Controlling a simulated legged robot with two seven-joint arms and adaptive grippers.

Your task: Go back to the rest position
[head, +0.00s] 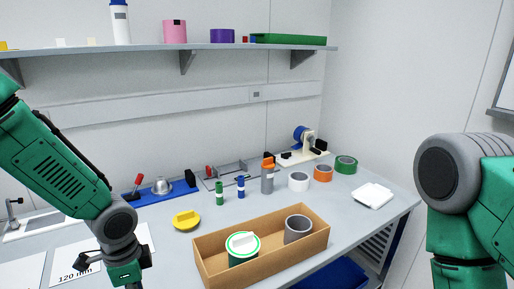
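My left arm comes in from the left and bends down at its grey wrist joint. The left gripper (126,274) hangs over the front left of the table and is cut off by the bottom edge, so its fingertips are hidden. My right arm stands at the right edge, and its gripper is out of view.
The grey table (345,215) carries a yellow lid (186,221), white, orange and green rolls, a white tray (373,196), an orange-topped bottle (268,176) and a blue fixture (165,190) at the back. A shelf (215,48) runs above. Bare tabletop lies right of the box.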

